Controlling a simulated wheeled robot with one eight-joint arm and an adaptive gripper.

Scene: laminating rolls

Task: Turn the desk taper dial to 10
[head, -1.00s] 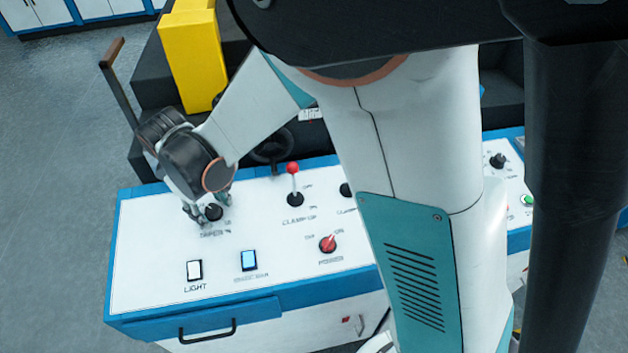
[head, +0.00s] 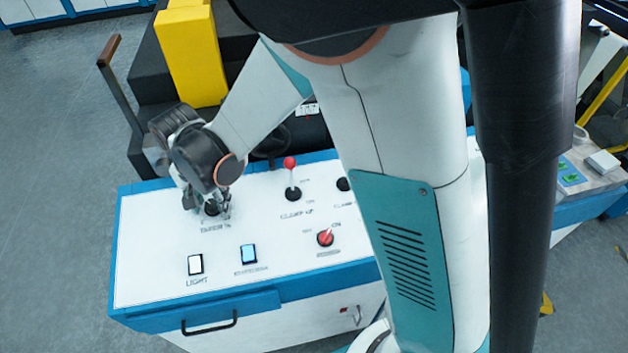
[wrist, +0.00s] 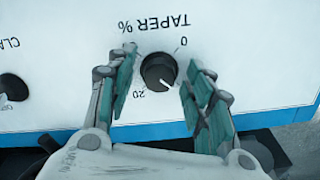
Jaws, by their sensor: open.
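The taper dial (wrist: 158,72) is a round black knob on a white panel, below an upside-down "TAPER %" label in the wrist view. A "0" shows at its upper right and a "20" at its lower left. My gripper (wrist: 160,66) is open, with one teal-padded finger on each side of the dial and visible gaps between pads and knob. In the head view my gripper (head: 207,210) points down over the dial (head: 211,209), which it partly hides.
The white panel (head: 150,260) has a blue edge. A red-tipped lever (head: 291,175), a red switch (head: 326,238), a light switch (head: 195,264) and a blue-lit switch (head: 248,254) stand on it. A yellow block (head: 190,60) rises behind.

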